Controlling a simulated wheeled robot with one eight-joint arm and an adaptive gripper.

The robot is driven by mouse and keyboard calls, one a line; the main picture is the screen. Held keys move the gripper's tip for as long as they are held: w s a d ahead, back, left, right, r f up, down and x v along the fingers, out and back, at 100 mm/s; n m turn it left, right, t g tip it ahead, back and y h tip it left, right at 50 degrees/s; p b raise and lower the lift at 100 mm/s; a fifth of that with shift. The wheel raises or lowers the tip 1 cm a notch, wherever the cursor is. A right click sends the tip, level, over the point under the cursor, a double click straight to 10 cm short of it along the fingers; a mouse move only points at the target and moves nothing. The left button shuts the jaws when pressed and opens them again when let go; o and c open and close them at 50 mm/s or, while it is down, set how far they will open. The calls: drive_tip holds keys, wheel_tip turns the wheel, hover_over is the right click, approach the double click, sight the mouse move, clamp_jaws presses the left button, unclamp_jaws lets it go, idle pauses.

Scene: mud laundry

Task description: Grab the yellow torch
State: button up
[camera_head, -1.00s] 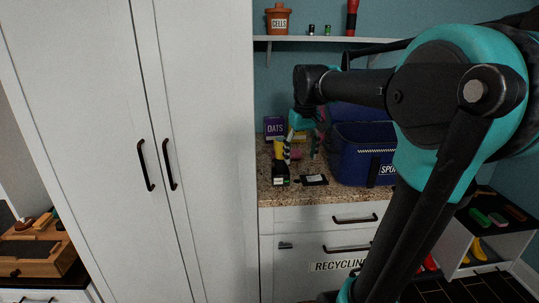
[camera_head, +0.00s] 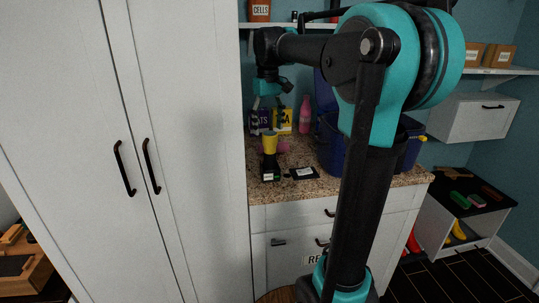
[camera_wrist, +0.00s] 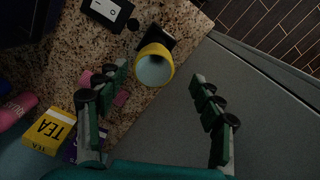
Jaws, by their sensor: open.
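The yellow torch (camera_head: 270,143) has a yellow head and a dark lower part. It stands on the granite counter in the head view, with its head up. In the wrist view the torch (camera_wrist: 141,67) shows its round yellow rim and pale face towards the camera, between and just beyond the fingertips. My gripper (camera_head: 268,103) is open and empty above the torch in the head view. In the wrist view both fingers of my gripper (camera_wrist: 159,73) are spread wide, apart from the torch.
A yellow tea box (camera_head: 283,121), a purple oats box (camera_head: 259,122) and a pink bottle (camera_head: 305,116) stand behind. A tall white cabinet (camera_head: 190,120) borders the left.

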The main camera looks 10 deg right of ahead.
sight(268, 134)
wheel_tip(268, 134, down, 3)
drive_tip(key=shift+w+d+f, duration=0.15)
drive_tip(key=shift+f, duration=1.2)
drive_tip(key=shift+w+d+f, duration=0.1)
drive_tip(key=shift+d+f, duration=0.05)
drive_tip(key=shift+f, duration=1.15)
drive_tip(key=c, duration=1.4)
